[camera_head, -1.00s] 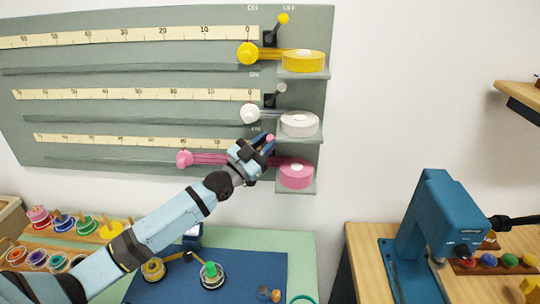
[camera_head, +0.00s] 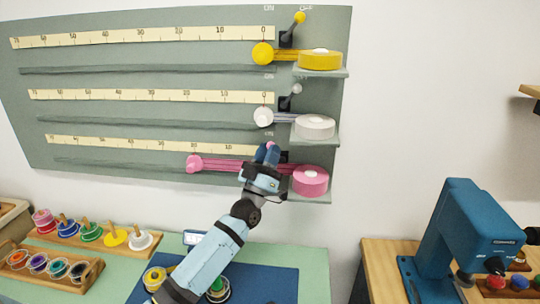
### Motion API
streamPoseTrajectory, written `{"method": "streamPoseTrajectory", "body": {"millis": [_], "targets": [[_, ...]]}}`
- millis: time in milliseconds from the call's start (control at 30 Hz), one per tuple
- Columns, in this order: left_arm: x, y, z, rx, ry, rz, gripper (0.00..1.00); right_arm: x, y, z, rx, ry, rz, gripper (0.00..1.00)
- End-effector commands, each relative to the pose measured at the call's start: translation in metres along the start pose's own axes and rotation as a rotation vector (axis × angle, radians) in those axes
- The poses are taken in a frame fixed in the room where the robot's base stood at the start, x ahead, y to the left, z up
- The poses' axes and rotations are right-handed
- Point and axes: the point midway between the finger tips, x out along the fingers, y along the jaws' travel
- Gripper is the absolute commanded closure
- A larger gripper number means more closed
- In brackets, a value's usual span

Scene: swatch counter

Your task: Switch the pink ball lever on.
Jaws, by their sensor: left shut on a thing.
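The pink ball (camera_head: 270,145) of the lowest lever shows just at the fingertips of my left gripper (camera_head: 267,153). My left gripper is shut on the pink ball lever, reaching up from below, and hides most of the lever's stem. The ball sits left of the dark lever base, toward the ON side. The ON and OFF words of this row are hidden or too small to read. The pink ribbon roll (camera_head: 310,181) sits on its shelf to the right, and the pink puller (camera_head: 194,163) is left of my gripper. My right gripper is not in view.
The yellow lever (camera_head: 299,18) and white lever (camera_head: 296,88) above both lean right, toward OFF. Rulers and slots line the grey board (camera_head: 330,30). Spool racks (camera_head: 70,270) stand lower left. A blue press (camera_head: 465,225) stands lower right. The wall between is clear.

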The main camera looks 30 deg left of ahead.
Motion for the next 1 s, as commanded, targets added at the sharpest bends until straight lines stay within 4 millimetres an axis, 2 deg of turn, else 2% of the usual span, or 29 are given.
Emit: {"method": "streamPoseTrajectory", "body": {"millis": [500, 533, 600, 633, 867, 1000], "targets": [[-0.0006, -0.0006, 0.0001, -0.012, 0.011, -0.01, 1.0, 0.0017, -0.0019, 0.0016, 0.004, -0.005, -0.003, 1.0], [-0.0005, -0.0006, 0.0001, -0.012, 0.011, -0.01, 0.72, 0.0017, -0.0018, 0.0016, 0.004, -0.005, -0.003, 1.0], [-0.0005, -0.0006, 0.0001, -0.012, 0.011, -0.01, 0.56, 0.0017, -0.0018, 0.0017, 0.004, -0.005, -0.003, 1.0], [-0.0005, -0.0006, 0.0001, -0.012, 0.01, -0.01, 0.51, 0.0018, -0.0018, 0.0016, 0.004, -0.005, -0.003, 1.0], [-0.0007, -0.0006, 0.0002, -0.012, 0.01, -0.01, 0.51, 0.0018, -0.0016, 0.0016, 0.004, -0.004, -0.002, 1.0], [-0.0079, -0.0006, 0.001, -0.012, 0.009, -0.01, 0.51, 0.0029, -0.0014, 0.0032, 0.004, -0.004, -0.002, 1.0]]}}
